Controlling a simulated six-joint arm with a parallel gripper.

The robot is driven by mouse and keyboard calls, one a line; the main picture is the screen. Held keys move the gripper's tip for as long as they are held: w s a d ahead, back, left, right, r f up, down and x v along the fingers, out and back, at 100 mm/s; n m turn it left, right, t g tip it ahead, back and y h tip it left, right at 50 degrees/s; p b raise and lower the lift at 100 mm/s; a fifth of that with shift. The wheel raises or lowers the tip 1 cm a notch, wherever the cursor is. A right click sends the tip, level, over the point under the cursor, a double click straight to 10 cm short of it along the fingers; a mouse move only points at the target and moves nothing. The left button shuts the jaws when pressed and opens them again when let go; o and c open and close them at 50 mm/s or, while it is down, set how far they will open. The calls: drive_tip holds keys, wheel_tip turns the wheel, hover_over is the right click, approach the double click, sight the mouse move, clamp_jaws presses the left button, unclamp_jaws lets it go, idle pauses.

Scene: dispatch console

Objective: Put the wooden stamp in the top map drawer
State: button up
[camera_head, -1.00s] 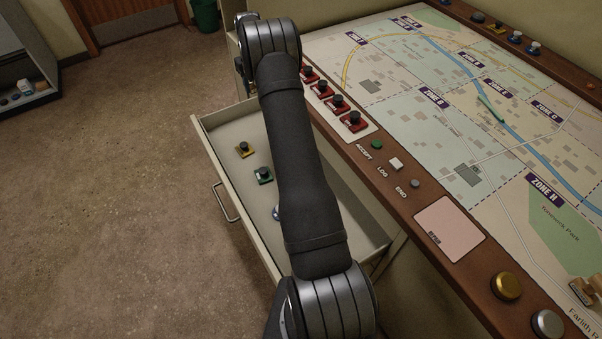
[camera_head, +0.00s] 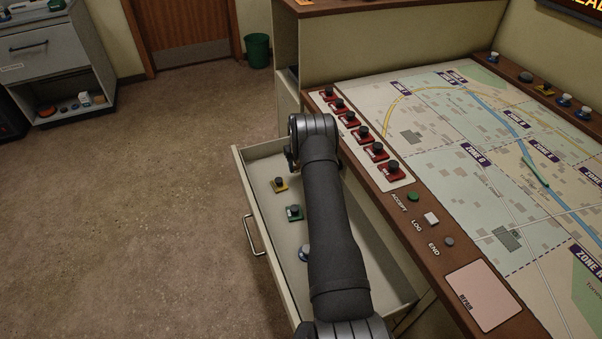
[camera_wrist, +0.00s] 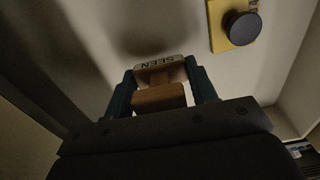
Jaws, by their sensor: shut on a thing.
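The wooden stamp (camera_wrist: 158,98) shows in the wrist view, with a light label reading "SEEN" on its far end. My gripper (camera_wrist: 160,82) is shut on it, one dark finger on each side. The stamp is over the pale floor of the open drawer (camera_head: 263,209); I cannot tell whether it touches the floor. The drawer is pulled out to the left of the map console.
The drawer holds a yellow piece with a black knob (camera_head: 280,185), also in the wrist view (camera_wrist: 241,28), a green piece (camera_head: 294,212) and a blue piece (camera_head: 304,253) partly behind my arm. The console's wooden edge (camera_head: 375,191) with red-based knobs (camera_head: 376,152) borders the right.

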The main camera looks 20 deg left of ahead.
drive_tip(key=shift+f, duration=1.55)
drive_tip(key=shift+f, duration=0.2)
drive_tip(key=o, duration=1)
drive_tip(key=shift+c, duration=0.2)
drive_tip(key=shift+r, duration=0.1)
wheel_tip(320, 180, up, 12)
drive_tip(key=shift+r, duration=0.1)
drive_tip(key=shift+f, duration=4.45)
